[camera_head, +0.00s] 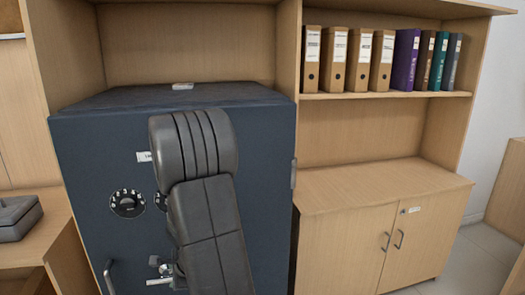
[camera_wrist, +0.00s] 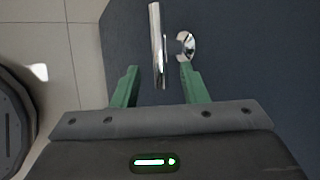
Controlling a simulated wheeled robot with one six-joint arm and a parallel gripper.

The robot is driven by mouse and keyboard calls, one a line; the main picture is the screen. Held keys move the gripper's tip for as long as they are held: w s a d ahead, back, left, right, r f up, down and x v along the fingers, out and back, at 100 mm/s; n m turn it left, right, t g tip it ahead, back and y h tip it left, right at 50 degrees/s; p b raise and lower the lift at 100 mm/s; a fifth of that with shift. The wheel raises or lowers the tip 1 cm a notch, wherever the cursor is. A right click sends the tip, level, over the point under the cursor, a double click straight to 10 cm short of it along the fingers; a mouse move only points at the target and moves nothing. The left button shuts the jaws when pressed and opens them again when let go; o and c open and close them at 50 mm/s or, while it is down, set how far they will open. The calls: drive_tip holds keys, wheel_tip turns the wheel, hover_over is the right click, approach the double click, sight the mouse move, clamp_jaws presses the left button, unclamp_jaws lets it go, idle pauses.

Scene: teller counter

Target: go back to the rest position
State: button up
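My gripper (camera_wrist: 159,69) shows in the wrist view with its two green fingers spread apart. A chrome lever handle (camera_wrist: 156,40) runs between the fingertips, with gaps on both sides, so nothing is gripped. I cannot tell how far in depth the fingers are from it. A round chrome part (camera_wrist: 187,45) is just beyond the right fingertip. In the head view, my dark arm crosses the front of a dark blue safe (camera_head: 265,200), and my gripper is hidden. Chrome handle parts (camera_head: 160,282) show beside the arm, low on the safe.
The safe has a black dial (camera_head: 127,203) and stands in a wooden cabinet. Binders (camera_head: 358,60) fill a shelf at right, above a bare wooden counter (camera_head: 375,180). A dark grey box (camera_head: 17,216) sits on a desk at left. Pale floor tiles (camera_wrist: 60,50) show in the wrist view.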

sight(169, 281)
drive_tip(key=p+v, duration=0.2)
drive_tip(key=v, duration=0.5)
drive_tip(key=b+x, duration=0.4)
drive_tip(key=x, duration=1)
drive_tip(key=shift+f, duration=0.1)
drive_tip(key=shift+w+f+b, duration=0.1)
drive_tip(key=shift+f+b, duration=0.15)
drive_tip(key=shift+b, duration=0.35)
drive_tip(key=shift+d+y+b, duration=0.1)
drive_tip(key=shift+y+b, duration=0.4)
drive_tip(key=shift+b, duration=0.4)
drive_tip(key=m+y+b, duration=0.1)
drive_tip(key=y+b, duration=0.2)
drive_tip(key=b, duration=0.4)
drive_tip(key=shift+f+m+y+b, duration=0.15)
drive_tip(key=shift+m+y+b, duration=0.2)
drive_tip(key=shift+m+y, duration=0.05)
drive_tip(key=shift+y+b, duration=0.6)
drive_tip(key=shift+b, duration=0.4)
drive_tip(key=shift+r, duration=0.25)
